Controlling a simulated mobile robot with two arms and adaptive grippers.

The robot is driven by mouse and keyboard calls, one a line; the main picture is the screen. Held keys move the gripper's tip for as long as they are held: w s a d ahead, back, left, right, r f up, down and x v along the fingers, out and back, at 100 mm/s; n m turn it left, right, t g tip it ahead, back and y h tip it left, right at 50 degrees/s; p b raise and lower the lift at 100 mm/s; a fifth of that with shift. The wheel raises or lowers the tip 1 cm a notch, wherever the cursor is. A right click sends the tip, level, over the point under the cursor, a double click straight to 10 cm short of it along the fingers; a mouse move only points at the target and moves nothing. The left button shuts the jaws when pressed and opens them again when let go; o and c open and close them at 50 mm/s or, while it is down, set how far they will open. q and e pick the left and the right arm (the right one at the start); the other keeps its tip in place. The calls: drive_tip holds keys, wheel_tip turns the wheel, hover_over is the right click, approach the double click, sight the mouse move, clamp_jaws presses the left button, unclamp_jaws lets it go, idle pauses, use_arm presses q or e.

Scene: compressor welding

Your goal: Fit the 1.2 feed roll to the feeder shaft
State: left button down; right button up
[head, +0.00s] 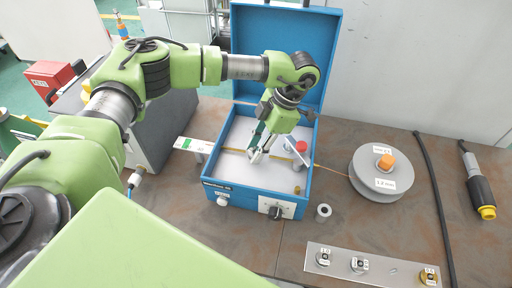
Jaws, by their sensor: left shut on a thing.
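My left gripper (257,148) reaches down into the open blue feeder box (257,193). It is shut on a small pale grey piece (255,156), which looks like a feed roll, low over the box's white floor. The gripper's fingers partly cover the piece, and no size mark on it can be read. The feeder shaft cannot be made out behind the gripper. A red-topped part (301,147) stands inside the box to the right of the gripper. My right gripper is not in view.
A grey plate (342,265) at the front right carries several labelled rolls, with a gap between them. A small metal cylinder (323,212) stands by the box's front right corner. A wire spool (381,178) is to the right. A black cable (433,190) crosses the table.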

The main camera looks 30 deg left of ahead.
use_arm(q)
drive_tip(key=shift+f+b, duration=0.9)
drive_tip(key=shift+f, duration=0.3)
drive_tip(key=c, duration=1.6)
unclamp_jaws()
drive_tip(key=v, duration=1.2)
drive_tip(key=shift+a, duration=0.1)
drive_tip(key=shift+r, duration=0.1)
